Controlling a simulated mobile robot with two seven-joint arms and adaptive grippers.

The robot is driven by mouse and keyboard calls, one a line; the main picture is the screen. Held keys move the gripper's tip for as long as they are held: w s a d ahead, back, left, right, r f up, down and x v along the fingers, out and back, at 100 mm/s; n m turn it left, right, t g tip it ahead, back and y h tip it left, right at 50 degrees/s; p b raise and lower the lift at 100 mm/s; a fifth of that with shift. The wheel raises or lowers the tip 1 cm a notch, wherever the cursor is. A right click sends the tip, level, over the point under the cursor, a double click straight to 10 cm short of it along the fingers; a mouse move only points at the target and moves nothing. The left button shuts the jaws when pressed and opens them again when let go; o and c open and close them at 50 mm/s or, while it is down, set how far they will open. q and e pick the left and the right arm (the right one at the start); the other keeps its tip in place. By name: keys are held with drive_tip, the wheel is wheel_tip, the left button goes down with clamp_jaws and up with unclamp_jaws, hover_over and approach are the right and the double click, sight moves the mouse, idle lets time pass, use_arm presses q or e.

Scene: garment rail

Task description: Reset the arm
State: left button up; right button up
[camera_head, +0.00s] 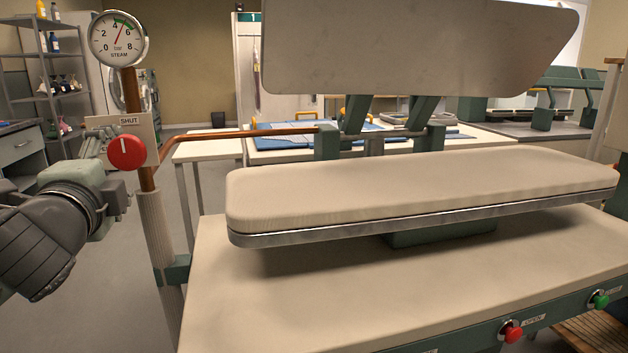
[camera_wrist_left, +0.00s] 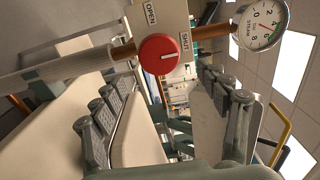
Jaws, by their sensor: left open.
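My left gripper (camera_head: 104,150) is at the left of the head view, just in front of the red round knob (camera_head: 126,152). In the left wrist view the gripper (camera_wrist_left: 165,78) has its fingers spread wide and empty. The knob (camera_wrist_left: 158,54) shows beyond and between the fingers, and I see no finger closed on it. The knob's white mark points to the SHUT label (camera_wrist_left: 186,42); an OPEN label (camera_wrist_left: 151,14) is on the same plate. My right gripper is not in view.
The steam gauge (camera_head: 118,39) stands above the knob on a copper pipe (camera_head: 132,90). The press's padded board (camera_head: 400,190) is bare, with its upper plate (camera_head: 410,45) raised. Red (camera_head: 511,332) and green (camera_head: 599,299) buttons are on the table front. Floor at left is clear.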

sight(124, 152)
use_arm(q)
drive_tip(key=x, duration=0.8)
drive_tip(key=n, duration=0.4)
drive_tip(key=shift+s, duration=0.15)
drive_tip(key=n, duration=0.4)
drive_tip(key=shift+r+n, duration=0.15)
drive_tip(key=shift+n, duration=0.25)
drive_tip(key=n, duration=0.4)
drive_tip(key=shift+a+r+n, duration=0.1)
drive_tip(key=shift+a+n, duration=0.05)
drive_tip(key=shift+n, duration=0.15)
drive_tip(key=n, duration=0.4)
drive_tip(key=shift+s+a, duration=0.1)
drive_tip(key=shift+a, duration=0.05)
drive_tip(key=shift+s+n, duration=0.35)
drive_tip(key=shift+n, duration=0.15)
drive_tip(key=v, duration=0.6)
drive_tip(key=shift+s+b, duration=0.35)
drive_tip(key=shift+b, duration=0.05)
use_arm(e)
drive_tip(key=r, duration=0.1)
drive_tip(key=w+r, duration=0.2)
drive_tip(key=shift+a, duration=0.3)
